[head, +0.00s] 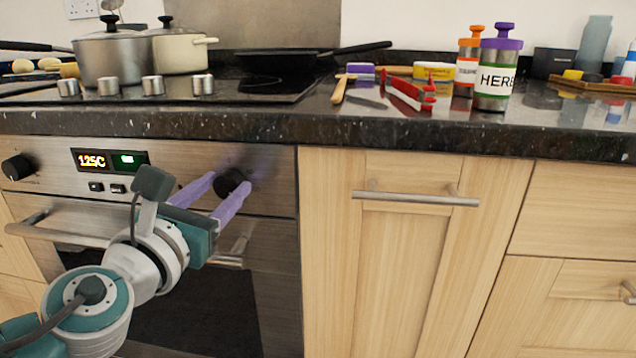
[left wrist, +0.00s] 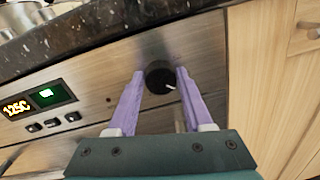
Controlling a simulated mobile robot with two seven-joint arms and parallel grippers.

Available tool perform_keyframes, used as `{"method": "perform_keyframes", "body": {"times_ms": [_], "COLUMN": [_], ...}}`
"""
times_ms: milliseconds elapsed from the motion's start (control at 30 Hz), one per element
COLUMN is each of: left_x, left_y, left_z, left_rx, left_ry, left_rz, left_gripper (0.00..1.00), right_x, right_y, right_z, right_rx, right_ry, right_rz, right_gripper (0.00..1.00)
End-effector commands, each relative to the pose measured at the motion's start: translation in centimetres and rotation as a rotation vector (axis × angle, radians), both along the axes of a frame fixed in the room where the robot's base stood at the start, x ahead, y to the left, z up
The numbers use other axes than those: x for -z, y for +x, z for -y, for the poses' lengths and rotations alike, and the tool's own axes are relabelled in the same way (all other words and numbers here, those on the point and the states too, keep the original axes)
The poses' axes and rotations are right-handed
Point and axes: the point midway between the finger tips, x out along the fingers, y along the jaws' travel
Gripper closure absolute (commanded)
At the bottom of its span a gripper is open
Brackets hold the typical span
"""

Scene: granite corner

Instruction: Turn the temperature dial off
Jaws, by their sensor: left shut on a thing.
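The oven front has two black dials, one at each end of its panel. The right dial (head: 234,184) is between the purple fingers of my left gripper (head: 226,194). In the left wrist view the same dial (left wrist: 160,78) shows a white pointer mark aimed to the lower right, with the fingertips (left wrist: 160,80) on either side of it. My left gripper is shut on this dial. The left dial (head: 17,167) stands free. The display (head: 110,160) between them reads 125C in orange, with a lit green field beside it. My right gripper is not in view.
The granite worktop edge (head: 400,133) juts out above the oven panel. The oven door handle (head: 40,230) runs below it. A cupboard handle (head: 415,198) sticks out at the right. Pots (head: 113,60), a pan (head: 275,60) and jars (head: 494,75) stand on top.

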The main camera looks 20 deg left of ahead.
Motion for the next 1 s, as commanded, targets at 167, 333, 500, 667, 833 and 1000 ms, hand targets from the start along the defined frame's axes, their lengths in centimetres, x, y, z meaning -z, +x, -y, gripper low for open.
{"method": "perform_keyframes", "body": {"times_ms": [167, 333, 500, 667, 833, 1000], "left_x": [0.0, 0.0, 0.1, 0.2, 0.3, 0.3], "left_y": [0.0, 0.0, 0.0, 0.0, 0.0, 0.0], "left_z": [0.0, 0.0, 0.0, 0.0, 0.0, -0.1], "left_rx": [0.001, 0.001, 0.001, 0.001, 0.002, 0.002], "left_ry": [0.0, 0.0, -0.016, -0.07, -0.178, -0.325], "left_rz": [0.0, 0.0, 0.004, 0.017, 0.044, 0.08], "left_gripper": [0.91, 1.0, 1.0, 1.0, 1.0, 1.0], "right_x": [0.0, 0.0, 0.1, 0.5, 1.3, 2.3], "right_y": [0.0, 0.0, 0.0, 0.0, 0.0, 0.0], "right_z": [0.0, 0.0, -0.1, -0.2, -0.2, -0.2], "right_rx": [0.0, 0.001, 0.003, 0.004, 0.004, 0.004], "right_ry": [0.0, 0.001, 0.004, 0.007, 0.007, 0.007], "right_rz": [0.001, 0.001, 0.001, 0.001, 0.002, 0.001], "right_gripper": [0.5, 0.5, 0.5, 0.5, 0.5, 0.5]}}
